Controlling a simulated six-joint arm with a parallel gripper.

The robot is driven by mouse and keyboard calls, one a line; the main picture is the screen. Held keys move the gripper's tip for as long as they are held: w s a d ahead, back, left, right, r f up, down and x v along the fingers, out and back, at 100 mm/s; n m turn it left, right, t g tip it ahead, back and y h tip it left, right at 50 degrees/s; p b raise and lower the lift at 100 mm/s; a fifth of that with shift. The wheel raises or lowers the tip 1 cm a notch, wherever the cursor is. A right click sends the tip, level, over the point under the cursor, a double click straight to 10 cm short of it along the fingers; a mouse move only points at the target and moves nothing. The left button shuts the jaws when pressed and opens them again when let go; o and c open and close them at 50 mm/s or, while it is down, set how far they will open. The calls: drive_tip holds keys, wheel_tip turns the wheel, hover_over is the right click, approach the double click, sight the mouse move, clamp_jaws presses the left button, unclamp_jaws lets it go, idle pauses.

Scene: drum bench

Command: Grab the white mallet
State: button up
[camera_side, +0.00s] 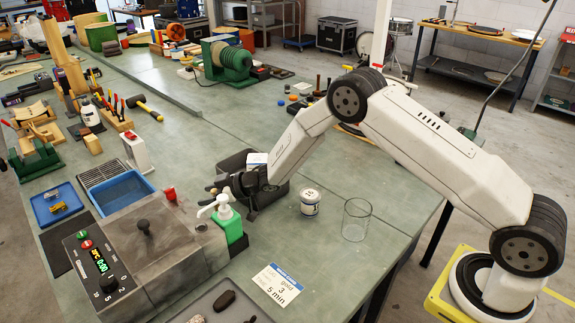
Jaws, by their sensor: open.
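My gripper (213,187) is dark and hangs over the bench, just behind a green pump bottle with a white top (227,218). It is open, and I see nothing held in it; its fingers are small and partly merge with the dark things around them. I cannot pick out a white mallet with certainty. A mallet with a dark head and yellow handle (148,109) lies at the back left, well away from my gripper. Several small dark tools (319,86) stand or lie farther back on the right.
A dark bin (283,196) stands beside my wrist. A grey machine with a display (150,250) is in front. A small can (310,203) and a clear glass (356,219) stand at right. A blue tray (121,193) is left. Bare bench lies behind the gripper.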

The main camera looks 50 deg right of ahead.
clamp_jaws()
idle(1.4)
